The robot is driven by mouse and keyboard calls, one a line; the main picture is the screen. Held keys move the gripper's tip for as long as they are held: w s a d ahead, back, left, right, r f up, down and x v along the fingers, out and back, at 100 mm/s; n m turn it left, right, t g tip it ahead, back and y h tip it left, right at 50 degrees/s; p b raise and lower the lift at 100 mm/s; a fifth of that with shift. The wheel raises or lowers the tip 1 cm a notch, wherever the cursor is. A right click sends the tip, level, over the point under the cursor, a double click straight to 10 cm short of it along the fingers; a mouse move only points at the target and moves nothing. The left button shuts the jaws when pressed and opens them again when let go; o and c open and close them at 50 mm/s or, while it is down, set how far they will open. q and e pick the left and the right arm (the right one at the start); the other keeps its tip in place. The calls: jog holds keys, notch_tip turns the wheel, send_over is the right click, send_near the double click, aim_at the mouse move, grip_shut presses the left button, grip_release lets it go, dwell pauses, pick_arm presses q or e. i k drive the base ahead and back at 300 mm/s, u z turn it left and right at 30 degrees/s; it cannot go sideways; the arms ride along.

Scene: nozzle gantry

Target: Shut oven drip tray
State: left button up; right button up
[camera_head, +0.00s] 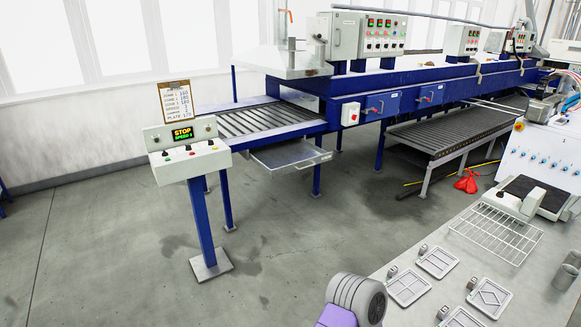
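The oven drip tray (283,154) is a shallow grey metal tray under the blue oven's slatted infeed conveyor (255,120). It sticks out toward the front, so its bare inside shows. Its front wall has a small handle (304,166) and faces the open floor. Its back part is hidden under the conveyor frame. The blue oven (345,90) runs away to the right behind it. Neither of my grippers shows in the head view, and nothing touches the tray.
A control stand (203,220) with a "STOP" display stands left of the tray. Open concrete floor (285,240) lies before the tray. A bench (405,318) with metal plates (408,287) and a wire rack (497,232) fills the lower right. A red cloth-like thing (467,182) lies on the floor.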

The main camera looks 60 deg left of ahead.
aim_at(285, 157)
jog(key=u, duration=2.6)
jog(key=i, duration=3.4)
jog(key=z, duration=2.7)
jog(key=i, duration=1.9)
